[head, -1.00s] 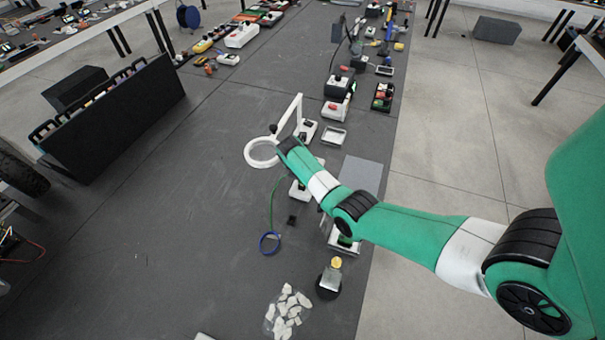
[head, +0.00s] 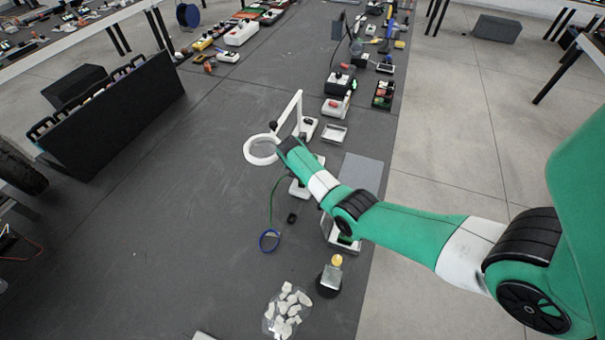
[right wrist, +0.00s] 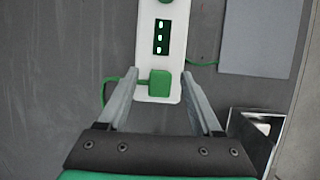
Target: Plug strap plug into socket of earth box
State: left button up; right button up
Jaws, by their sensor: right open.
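The earth box (right wrist: 173,48) is a white strip with a dark panel and lit green marks in the right wrist view. A green block, which looks like the strap plug (right wrist: 160,83), lies over its lower end. I cannot tell whether it is seated in a socket. A green cord runs left from near it. In the head view, the cord leads to a blue wrist band (head: 269,241) on the bench. My right gripper (right wrist: 160,72) is open, its fingers on either side of the plug. In the head view, my right arm partly covers the box (head: 297,188). My left gripper is out of view.
A ring magnifier (head: 262,149) stands just beyond the gripper. A grey pad (head: 362,172) and a metal tray (right wrist: 262,128) lie to the right. A bottle (head: 331,276) and white fragments (head: 287,312) are nearer. The bench's left middle is clear.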

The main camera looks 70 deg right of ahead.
jog(key=p+v, duration=0.5)
jog(key=v, duration=0.6)
jog(key=shift+r, duration=0.25)
jog(key=shift+a, duration=0.15)
